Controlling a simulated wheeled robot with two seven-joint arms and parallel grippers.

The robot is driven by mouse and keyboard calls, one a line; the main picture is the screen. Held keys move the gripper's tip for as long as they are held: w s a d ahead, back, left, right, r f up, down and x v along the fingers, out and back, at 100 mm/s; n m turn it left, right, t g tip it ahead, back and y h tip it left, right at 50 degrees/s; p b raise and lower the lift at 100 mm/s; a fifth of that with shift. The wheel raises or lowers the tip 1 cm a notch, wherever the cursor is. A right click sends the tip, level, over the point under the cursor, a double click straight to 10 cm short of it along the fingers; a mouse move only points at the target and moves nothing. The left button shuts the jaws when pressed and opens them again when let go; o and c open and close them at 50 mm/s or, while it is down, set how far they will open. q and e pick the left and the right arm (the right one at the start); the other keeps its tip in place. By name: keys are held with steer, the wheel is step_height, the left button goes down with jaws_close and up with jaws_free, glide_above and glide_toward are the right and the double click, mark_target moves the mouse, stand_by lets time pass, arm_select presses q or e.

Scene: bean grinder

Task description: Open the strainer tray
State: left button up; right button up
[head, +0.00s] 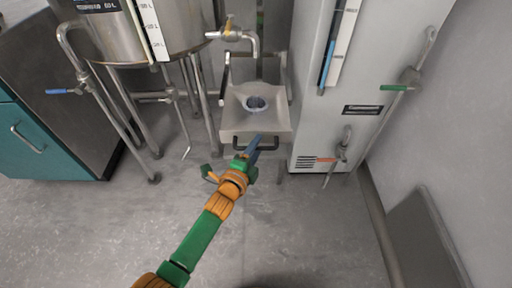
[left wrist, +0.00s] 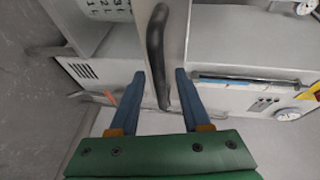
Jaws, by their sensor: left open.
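The strainer tray (head: 240,121) is a grey square metal tray with a round dark opening, between the steel tank and the white cabinet. A black bar handle (head: 272,143) is fixed to its front edge. My left gripper (head: 253,146) is at this handle, with a blue finger overlapping its middle. In the left wrist view the black handle (left wrist: 156,45) reaches down between the two parted blue fingers (left wrist: 160,76). The gripper is open; I cannot tell if a finger touches the handle. My right gripper is not in view.
A steel tank (head: 115,38) on pipe legs stands at left. A white cabinet (head: 345,85) with green-handled and orange-handled valves stands close at right. A tap (head: 240,36) is above the tray. A teal cupboard (head: 35,145) is far left. The grey floor in front is clear.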

arm_select(q)
steer(key=p+v, duration=0.3)
steer(key=v, duration=0.4)
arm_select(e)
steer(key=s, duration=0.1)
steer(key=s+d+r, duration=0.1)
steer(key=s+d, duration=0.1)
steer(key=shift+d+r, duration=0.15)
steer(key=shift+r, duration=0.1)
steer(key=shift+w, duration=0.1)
